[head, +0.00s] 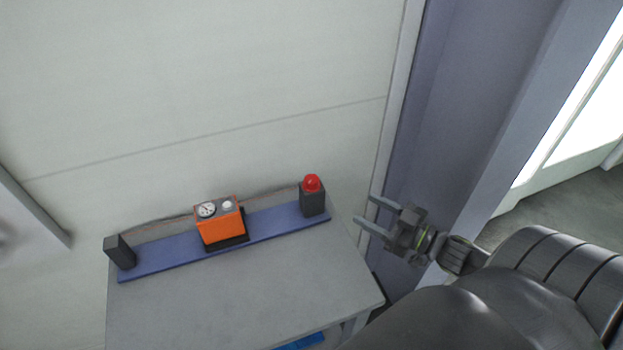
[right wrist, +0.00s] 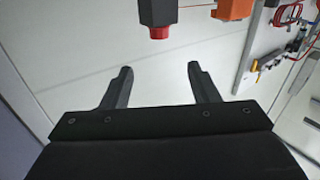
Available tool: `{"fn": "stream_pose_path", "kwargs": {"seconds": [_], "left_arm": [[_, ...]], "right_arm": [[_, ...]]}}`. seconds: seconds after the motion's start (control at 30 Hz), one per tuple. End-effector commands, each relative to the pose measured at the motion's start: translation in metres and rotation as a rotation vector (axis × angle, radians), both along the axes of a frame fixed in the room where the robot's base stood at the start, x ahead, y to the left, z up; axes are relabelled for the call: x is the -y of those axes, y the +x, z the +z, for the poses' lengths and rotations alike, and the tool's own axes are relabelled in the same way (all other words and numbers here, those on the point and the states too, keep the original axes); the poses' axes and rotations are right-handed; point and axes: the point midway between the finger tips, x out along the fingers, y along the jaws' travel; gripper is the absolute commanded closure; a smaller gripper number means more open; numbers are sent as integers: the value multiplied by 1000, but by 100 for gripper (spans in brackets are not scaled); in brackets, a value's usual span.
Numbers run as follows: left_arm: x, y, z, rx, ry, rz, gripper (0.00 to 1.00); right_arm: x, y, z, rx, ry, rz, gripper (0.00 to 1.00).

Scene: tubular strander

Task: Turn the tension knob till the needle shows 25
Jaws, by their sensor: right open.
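The needle is too small to read. My right gripper (head: 364,211) is open and empty, off the table's right side and well apart from the box. In the right wrist view my two fingers (right wrist: 158,80) are spread with nothing between them, and part of the orange box (right wrist: 232,9) shows at the top. My left gripper is out of view.
The blue rail (head: 170,256) lies along the back of the table (head: 250,290). A dark block (head: 119,252) is at its left end. A dark post (head: 313,203) with a red cap (head: 312,183) is at its right end, between box and right gripper. The table's front is clear.

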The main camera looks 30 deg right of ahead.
Motion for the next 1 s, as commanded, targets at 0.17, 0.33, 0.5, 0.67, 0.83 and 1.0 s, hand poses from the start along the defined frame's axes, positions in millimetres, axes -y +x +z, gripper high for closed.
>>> {"fn": "stream_pose_path", "kwargs": {"seconds": [0.17, 0.33, 0.5, 0.67, 0.83, 1.0], "left_arm": [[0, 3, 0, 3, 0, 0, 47], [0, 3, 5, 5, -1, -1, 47], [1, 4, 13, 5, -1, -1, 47], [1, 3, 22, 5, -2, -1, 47], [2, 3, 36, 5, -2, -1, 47], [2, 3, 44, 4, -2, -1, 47]], "right_arm": [[-8, 20, 1, 6, 1, -2, 45], [-14, 39, 2, 5, 2, -4, 45], [-21, 58, 4, 5, 3, -6, 45], [-29, 78, 4, 3, 3, -5, 45], [-41, 109, 5, 3, 3, -4, 45], [-50, 135, 4, 3, 4, -4, 45]]}}
